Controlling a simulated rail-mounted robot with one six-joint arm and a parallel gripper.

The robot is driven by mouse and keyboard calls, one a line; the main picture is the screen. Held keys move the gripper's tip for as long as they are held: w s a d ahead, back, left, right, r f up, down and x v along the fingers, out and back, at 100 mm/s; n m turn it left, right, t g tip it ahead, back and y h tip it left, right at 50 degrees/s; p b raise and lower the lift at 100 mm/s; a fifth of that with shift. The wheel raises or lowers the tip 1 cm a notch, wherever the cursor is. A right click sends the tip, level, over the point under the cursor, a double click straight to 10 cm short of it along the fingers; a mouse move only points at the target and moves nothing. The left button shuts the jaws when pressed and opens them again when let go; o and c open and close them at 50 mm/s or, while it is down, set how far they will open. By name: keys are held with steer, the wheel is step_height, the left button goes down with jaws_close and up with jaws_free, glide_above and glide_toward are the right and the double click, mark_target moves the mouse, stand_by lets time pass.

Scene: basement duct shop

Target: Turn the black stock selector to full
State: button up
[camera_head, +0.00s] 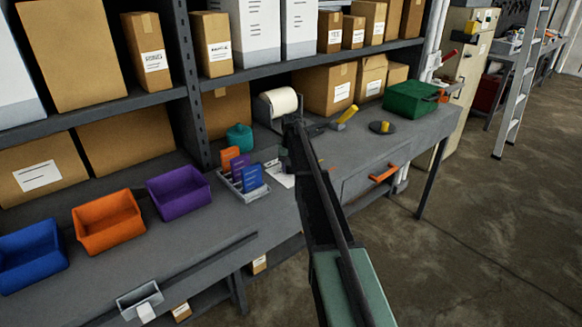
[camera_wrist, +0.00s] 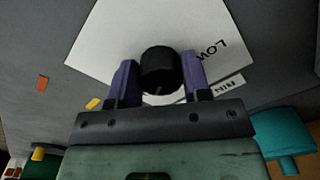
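The black stock selector (camera_wrist: 159,68) is a round black knob on a white plate (camera_wrist: 110,38) in the wrist view. A short light mark shows on its lower edge. In the head view my gripper (camera_head: 288,160) is low over the bench by the white plate (camera_head: 282,179), and the knob is hidden.
A grey rack with blue and orange cards (camera_head: 242,178) stands close left of my gripper. A teal container (camera_head: 239,137) and a paper roll (camera_head: 277,103) are behind. Purple (camera_head: 178,192), orange (camera_head: 107,221) and blue bins line the bench's left. A yellow-handled tool (camera_head: 346,115) lies to the right.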

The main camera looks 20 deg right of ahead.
steer(key=o, duration=0.4)
steer(key=shift+c, duration=0.2)
steer(key=shift+r, duration=0.1)
step_height(320, 180, up, 11)
steer(key=p, duration=1)
steer(key=shift+f+p, duration=0.2)
steer(key=shift+p, duration=0.2)
steer(key=s+a+n, duration=0.1)
steer(key=s+a, duration=0.7)
steer(key=s, duration=0.4)
steer(key=s+a+f+n+b, duration=0.1)
steer(key=s+a, duration=0.7)
steer(key=s, duration=0.5)
steer(key=s+a+f+n+b, duration=0.1)
steer(key=s+a+n, duration=0.1)
steer(key=s+a, duration=0.5)
steer(key=s, duration=0.5)
steer(key=shift+s+a, duration=0.3)
steer(key=shift+a, duration=0.1)
